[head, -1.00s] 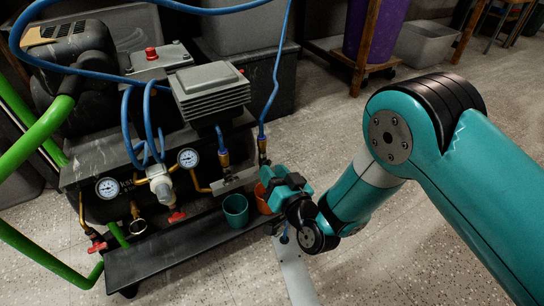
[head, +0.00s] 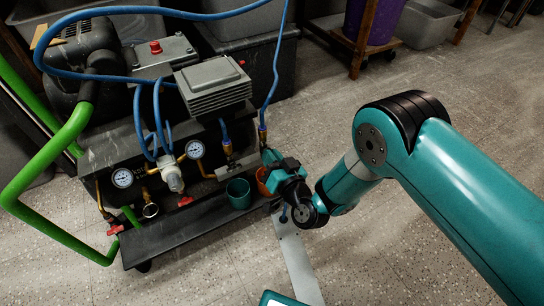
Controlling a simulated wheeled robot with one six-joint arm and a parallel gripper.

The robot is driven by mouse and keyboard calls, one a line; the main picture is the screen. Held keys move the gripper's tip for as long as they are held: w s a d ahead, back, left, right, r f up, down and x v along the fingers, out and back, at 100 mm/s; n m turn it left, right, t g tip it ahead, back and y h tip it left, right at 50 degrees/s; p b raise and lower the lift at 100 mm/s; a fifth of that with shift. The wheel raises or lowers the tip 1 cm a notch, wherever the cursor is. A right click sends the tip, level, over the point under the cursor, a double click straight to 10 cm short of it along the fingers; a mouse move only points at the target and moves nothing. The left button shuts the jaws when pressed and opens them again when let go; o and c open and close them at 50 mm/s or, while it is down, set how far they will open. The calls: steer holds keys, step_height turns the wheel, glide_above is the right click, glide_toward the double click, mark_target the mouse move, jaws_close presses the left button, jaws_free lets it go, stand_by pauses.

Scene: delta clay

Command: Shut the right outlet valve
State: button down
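The compressor's outlet bar (head: 236,165) carries two brass outlet fittings with blue hoses, a left one (head: 228,149) and a right one (head: 262,138). My gripper (head: 270,160) is at the right end of this bar, just below the right fitting. It covers that end, so the right outlet valve's handle cannot be made out. My gripper's fingers are small and dark against the machine. I cannot tell whether they touch the valve or how far apart they are.
Red handles (head: 185,201) and two gauges (head: 122,177) are to the left. Blue hoses rise above.

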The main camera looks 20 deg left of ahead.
steer(key=shift+m, duration=0.3)
steer(key=shift+f+m, duration=0.2)
steer(key=shift+m, duration=6.1)
steer(key=c, duration=1.2)
jaws_free()
